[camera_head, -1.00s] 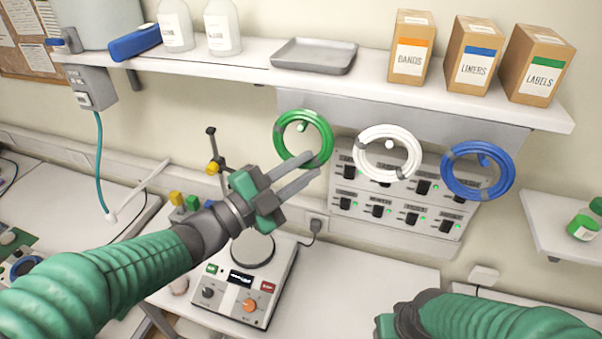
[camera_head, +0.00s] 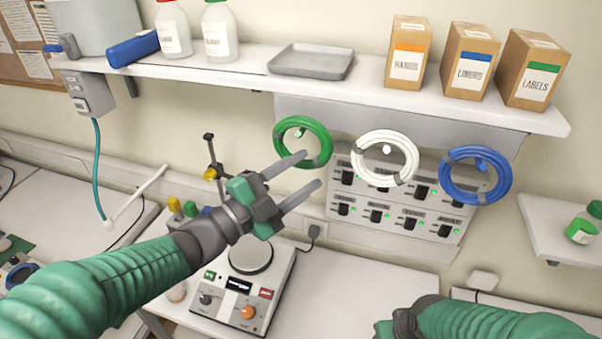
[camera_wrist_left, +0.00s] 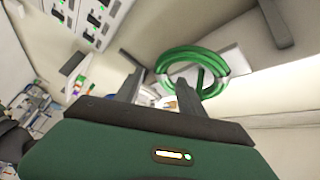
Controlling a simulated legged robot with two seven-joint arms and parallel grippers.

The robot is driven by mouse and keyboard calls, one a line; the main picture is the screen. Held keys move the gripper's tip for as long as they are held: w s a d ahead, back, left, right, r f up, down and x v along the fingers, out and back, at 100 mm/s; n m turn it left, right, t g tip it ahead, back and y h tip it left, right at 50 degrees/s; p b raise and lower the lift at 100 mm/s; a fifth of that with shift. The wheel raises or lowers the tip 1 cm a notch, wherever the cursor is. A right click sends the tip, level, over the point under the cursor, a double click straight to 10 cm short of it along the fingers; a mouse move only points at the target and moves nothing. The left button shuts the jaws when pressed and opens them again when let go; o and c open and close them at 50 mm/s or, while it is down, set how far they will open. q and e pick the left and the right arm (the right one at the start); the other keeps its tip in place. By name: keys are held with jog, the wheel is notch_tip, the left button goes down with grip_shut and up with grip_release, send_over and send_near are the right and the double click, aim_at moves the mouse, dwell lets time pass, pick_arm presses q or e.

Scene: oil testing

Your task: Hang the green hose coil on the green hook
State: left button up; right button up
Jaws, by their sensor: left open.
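The green hose coil (camera_head: 326,143) hangs on the wall panel below the shelf, around the green hook (camera_head: 300,132), whose tip shows inside the ring. It also shows in the left wrist view (camera_wrist_left: 216,87), just beyond the fingers. My left gripper (camera_head: 311,170) is open, with nothing between its fingers, at the coil's lower edge. Its upper fingertip overlaps the bottom of the coil in the head view; I cannot tell whether they touch. My right gripper (camera_head: 386,327) is at the bottom edge, with its fingers out of view.
A white coil (camera_head: 412,160) and a blue coil (camera_head: 505,184) hang to the right, before a switch panel (camera_head: 408,207). The shelf (camera_head: 225,66) above holds bottles, a tray and boxes. A hotplate (camera_head: 225,300) stands below my left gripper. A small stand (camera_head: 212,160) is left of it.

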pick_arm(q)
jog(key=shift+s+a+f, duration=0.1)
jog(key=shift+a+f, duration=0.05)
jog(key=shift+a, duration=0.1)
jog(key=b+v, duration=0.6)
jog(key=v, duration=1)
jog(key=w+a+f+n+t+y+b, duration=0.1)
jog(key=w+a+f+n+y+b, duration=0.1)
jog(key=w+a+f+n+y, duration=0.55)
jog(key=w+a+f+n+t+y+b, duration=0.1)
jog(key=w+a+f+n+y, duration=0.1)
jog(key=f+n+y, duration=0.6)
jog(key=s+a+f+n+g+b, duration=0.1)
jog(key=s+f+n+g, duration=0.15)
jog(key=f, duration=0.55)
jog(key=s+a+f+n+g+b, duration=0.1)
jog(key=s+f+g, duration=0.2)
jog(key=f, duration=0.6)
jog(key=s+d+f+n+g, duration=0.3)
jog(key=s+f+g, duration=0.3)
jog(key=s, duration=0.5)
notch_tip(320, 180, down, 3)
jog(key=shift+s+d+r+b, duration=0.1)
jog(key=shift+s+d+b, duration=0.25)
jog(key=shift+d, duration=0.3)
